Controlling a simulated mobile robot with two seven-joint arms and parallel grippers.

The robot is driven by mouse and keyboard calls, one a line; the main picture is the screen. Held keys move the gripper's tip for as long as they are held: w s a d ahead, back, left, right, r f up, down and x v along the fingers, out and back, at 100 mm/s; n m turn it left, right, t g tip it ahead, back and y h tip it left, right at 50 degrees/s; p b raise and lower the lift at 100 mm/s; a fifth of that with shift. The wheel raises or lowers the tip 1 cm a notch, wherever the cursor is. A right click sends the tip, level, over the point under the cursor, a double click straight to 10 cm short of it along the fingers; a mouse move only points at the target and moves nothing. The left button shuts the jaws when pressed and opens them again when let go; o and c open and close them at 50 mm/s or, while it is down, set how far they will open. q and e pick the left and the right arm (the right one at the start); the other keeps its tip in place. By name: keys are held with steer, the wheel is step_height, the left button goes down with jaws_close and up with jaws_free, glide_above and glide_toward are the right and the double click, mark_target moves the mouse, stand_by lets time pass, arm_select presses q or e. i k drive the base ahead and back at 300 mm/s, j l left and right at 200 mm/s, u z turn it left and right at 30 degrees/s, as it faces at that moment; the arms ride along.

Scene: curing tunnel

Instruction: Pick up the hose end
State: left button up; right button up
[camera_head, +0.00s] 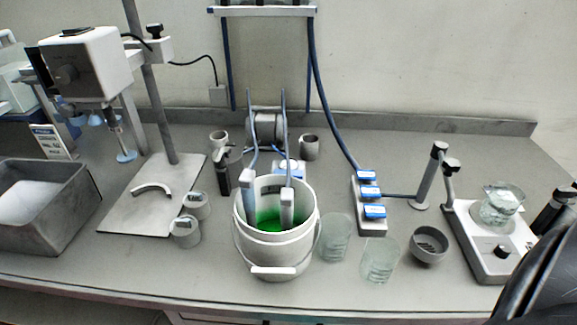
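A white bucket (276,258) with green liquid in it stands near the front middle of the bench. Two pale grey blocks, one on the left (249,196) and one on the right (287,208), hang into it from blue-grey hoses or rods. A blue hose (326,105) runs down from the wall rack to a grey strip with blue-topped parts (371,205). I cannot tell for sure which of these is the hose end. A dark part of my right arm shows at the bottom right corner. Neither gripper is in view.
A stand with a white motor head (88,63) and a grey bin (62,212) are on the left. Glass beakers (380,260) and a grey bowl (428,246) stand right of the bucket. A hotplate (489,252) carries a beaker (502,204). The back right of the bench is clear.

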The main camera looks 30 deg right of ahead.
mark_target(287, 193)
steer(key=i+l+z, duration=0.1)
steer(key=z, duration=1.15)
